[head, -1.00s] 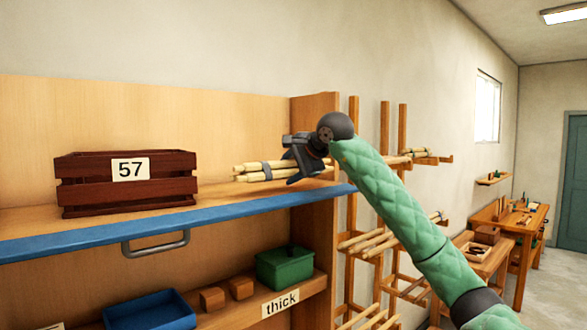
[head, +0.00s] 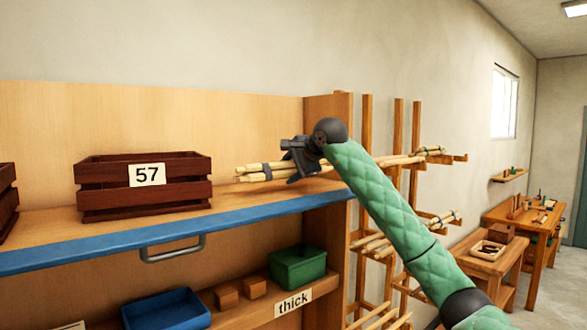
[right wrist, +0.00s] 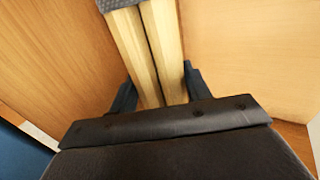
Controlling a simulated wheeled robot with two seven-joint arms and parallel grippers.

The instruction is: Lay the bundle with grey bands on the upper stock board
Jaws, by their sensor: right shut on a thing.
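The bundle of pale sticks (head: 255,172) with grey bands lies roughly level over the right end of the upper stock board (head: 240,208), the blue-edged shelf. My right gripper (head: 297,162) is shut around it. In the right wrist view the sticks (right wrist: 150,50) run between my two fingers (right wrist: 158,90), with a grey band (right wrist: 118,4) at the top edge. I cannot tell whether the bundle touches the board. The gripper hides its right part. My left gripper is not in view.
A dark red crate marked 57 (head: 110,195) stands left of the bundle on the same board. An upright side panel (head: 328,110) closes the board's right end. A wooden rack (head: 415,140) with more sticks stands beyond. A green bin (head: 298,268) sits below.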

